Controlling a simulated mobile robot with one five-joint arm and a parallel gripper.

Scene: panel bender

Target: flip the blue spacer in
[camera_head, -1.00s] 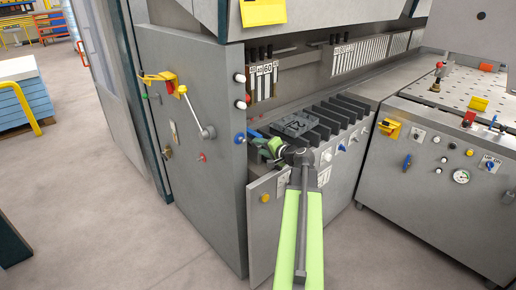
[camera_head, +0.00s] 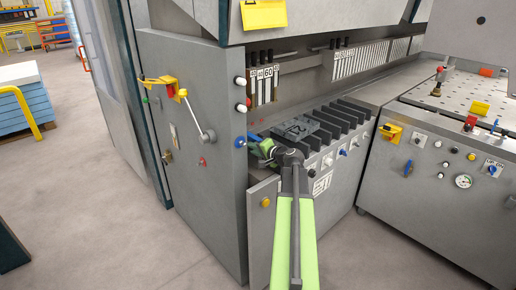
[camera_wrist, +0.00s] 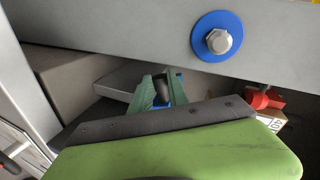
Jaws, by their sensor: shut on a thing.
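My gripper (camera_head: 264,151) is at the left end of the row of dark slots, just right of the machine's grey side panel. It is shut on the blue spacer (camera_head: 267,144), of which only a small blue part shows in the head view. In the wrist view, the green fingers (camera_wrist: 161,84) close around a dark part, with a little blue low between them. The fingers and my wrist hide most of the spacer, so I cannot tell its exact angle.
A blue disc with a bolt (camera_wrist: 217,38) is on the grey panel close above my fingers. A red knob (camera_wrist: 262,98) is to the right. Dark slot dividers (camera_head: 325,122) stand right of my gripper. The floor (camera_head: 110,220) at left is clear.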

